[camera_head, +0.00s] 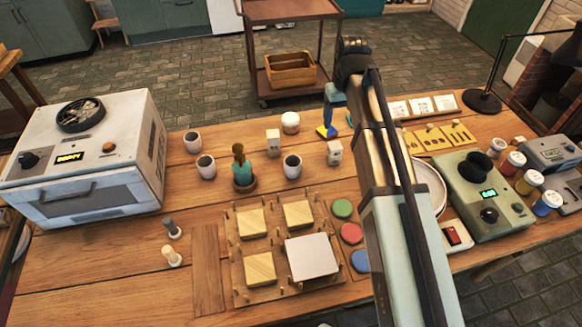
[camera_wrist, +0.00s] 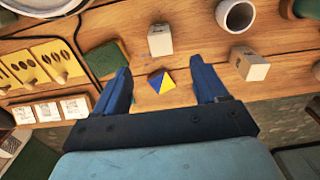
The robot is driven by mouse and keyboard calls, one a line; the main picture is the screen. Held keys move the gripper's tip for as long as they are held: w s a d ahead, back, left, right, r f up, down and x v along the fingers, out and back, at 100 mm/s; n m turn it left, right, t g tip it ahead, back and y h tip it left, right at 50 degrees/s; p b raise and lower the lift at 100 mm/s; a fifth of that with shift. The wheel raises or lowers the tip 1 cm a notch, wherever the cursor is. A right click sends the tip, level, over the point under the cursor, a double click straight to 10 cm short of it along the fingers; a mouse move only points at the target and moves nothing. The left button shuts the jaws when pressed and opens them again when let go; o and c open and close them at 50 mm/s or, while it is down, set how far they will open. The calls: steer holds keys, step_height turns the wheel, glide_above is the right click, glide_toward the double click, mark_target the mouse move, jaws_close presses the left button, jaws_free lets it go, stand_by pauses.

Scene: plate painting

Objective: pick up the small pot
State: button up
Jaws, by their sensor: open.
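Which thing is the small pot is not certain. A small rounded white pot (camera_head: 290,122) stands upright at the back of the wooden table. White cups with dark insides (camera_head: 192,141) (camera_head: 205,166) (camera_head: 292,166) stand nearby; one shows at the top of the wrist view (camera_wrist: 236,14). My gripper (camera_wrist: 162,87) is open and empty, its blue fingers apart above the table's back part. In the head view it is right of the rounded pot, partly hidden by my arm. A small blue and yellow block (camera_wrist: 160,83) shows between the fingers, on the table below.
Two pale boxes (camera_head: 273,142) (camera_head: 334,152) stand near the cups. A teal vase (camera_head: 242,172) sits on a round wooden base. A white oven (camera_head: 85,155) is at left, a green scale-like device (camera_head: 487,195) at right. A pegged board (camera_head: 283,250) with blocks fills the front.

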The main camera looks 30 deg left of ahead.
steer(key=shift+o, duration=0.2)
steer(key=shift+o, duration=1.2)
